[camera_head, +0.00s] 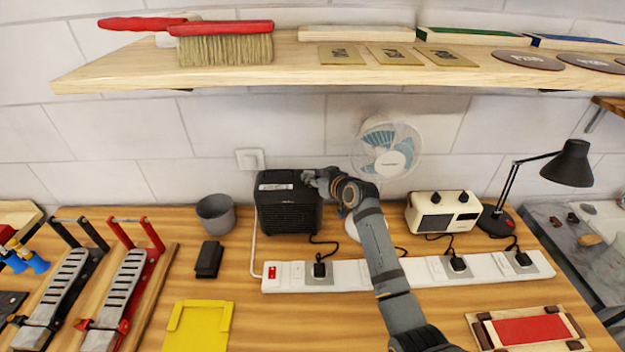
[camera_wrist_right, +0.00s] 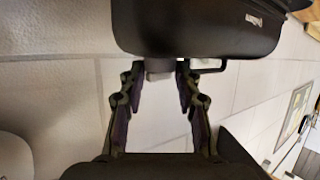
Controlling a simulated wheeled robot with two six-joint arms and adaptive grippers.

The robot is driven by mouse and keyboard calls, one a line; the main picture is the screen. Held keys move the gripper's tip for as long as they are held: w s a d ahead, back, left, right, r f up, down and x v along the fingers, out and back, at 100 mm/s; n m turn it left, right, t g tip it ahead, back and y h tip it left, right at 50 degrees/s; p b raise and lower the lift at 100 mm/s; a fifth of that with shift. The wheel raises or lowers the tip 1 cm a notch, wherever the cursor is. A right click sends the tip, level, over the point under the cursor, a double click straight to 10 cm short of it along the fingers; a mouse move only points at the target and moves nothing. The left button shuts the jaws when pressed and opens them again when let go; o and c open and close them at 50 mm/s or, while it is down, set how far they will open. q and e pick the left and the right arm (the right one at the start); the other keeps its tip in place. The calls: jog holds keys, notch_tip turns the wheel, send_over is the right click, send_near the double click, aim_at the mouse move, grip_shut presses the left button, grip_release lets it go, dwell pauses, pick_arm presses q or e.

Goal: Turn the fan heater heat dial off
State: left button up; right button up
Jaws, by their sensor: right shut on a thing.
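The black fan heater (camera_head: 288,212) stands at the back of the bench against the tiled wall. My right gripper (camera_head: 314,178) is at the heater's upper right edge in the head view, and the dial is hidden there. In the right wrist view the heater's dark body (camera_wrist_right: 200,30) fills the top. A small grey heat dial (camera_wrist_right: 158,70) sticks out from it between the fingertips of my right gripper (camera_wrist_right: 158,76), which is shut on it. The dial's setting marks cannot be read. My left gripper is not in view.
A white power strip (camera_head: 340,275) with several plugs runs in front of the heater. A grey cup (camera_head: 215,214) stands left of it. A white fan (camera_head: 387,150) and a cream radio (camera_head: 442,212) stand to the right. A wooden shelf (camera_head: 300,75) hangs above.

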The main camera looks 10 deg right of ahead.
jog(key=shift+d+f+n+y+b, duration=0.15)
jog(key=shift+f+n+y+b, duration=0.25)
jog(key=shift+f+b, duration=0.05)
jog(key=shift+r+n+g+y, duration=0.3)
jog(key=o, duration=1.2)
jog(key=shift+w, duration=0.2)
jog(key=shift+r, duration=0.1)
